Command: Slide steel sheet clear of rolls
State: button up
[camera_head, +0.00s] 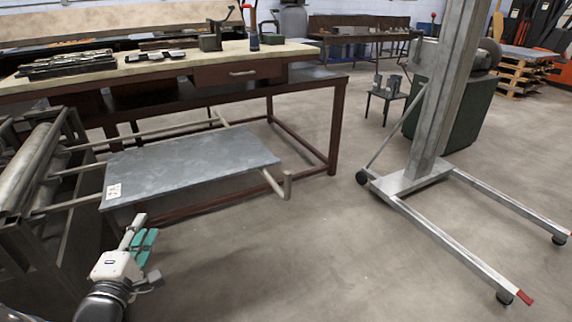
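The steel sheet (195,168) is a flat grey plate lying on the rails of a support frame (275,185), to the right of the rolls. A small white label (114,191) is on its front left corner. The rolls (30,165) are grey cylinders in a dark stand at the left edge. The sheet's left edge shows apart from the rolls, with bare rails between. My gripper (143,239), with teal finger pads, is just in front of the sheet's front left corner. A narrow gap shows between its pads. It holds nothing that I can see.
A workbench (300,52) with tools stands behind the sheet. A metal lift (430,165) with long floor legs stands at the right. The concrete floor (300,270) in front of the sheet and towards the lift is clear.

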jog(key=w+d+r+m+g+h+p, duration=0.1)
jog(key=w+d+r+m+g+h, duration=0.1)
jog(key=d, duration=0.7)
jog(key=w+d+r+m+g+h+p, duration=0.1)
jog(key=w+d+r+m+g+h, duration=0.2)
jog(key=d+r, duration=0.3)
jog(key=w+d+r+m+g+h+p, duration=0.1)
jog(key=d+r+m+h, duration=0.3)
jog(key=d, duration=1)
jog(key=shift+w+d+g, duration=0.25)
jog(key=shift+w+g, duration=0.45)
jog(key=s+d+r+m+g+p, duration=0.25)
jog(key=s+d, duration=0.35)
jog(key=d, duration=0.3)
jog(key=s+d+r+m+g+p, duration=0.1)
jog(key=s+d+r+m+g, duration=0.4)
jog(key=d, duration=0.5)
jog(key=s+d+r+m+y+p, duration=0.1)
jog(key=s+r+y, duration=0.1)
jog(key=s, duration=0.8)
jog(key=s+d+r+m+t+y+p, duration=0.1)
jog(key=s+y, duration=0.4)
jog(key=s, duration=0.5)
jog(key=shift+r+p, duration=0.55)
jog(key=shift+r, duration=0.4)
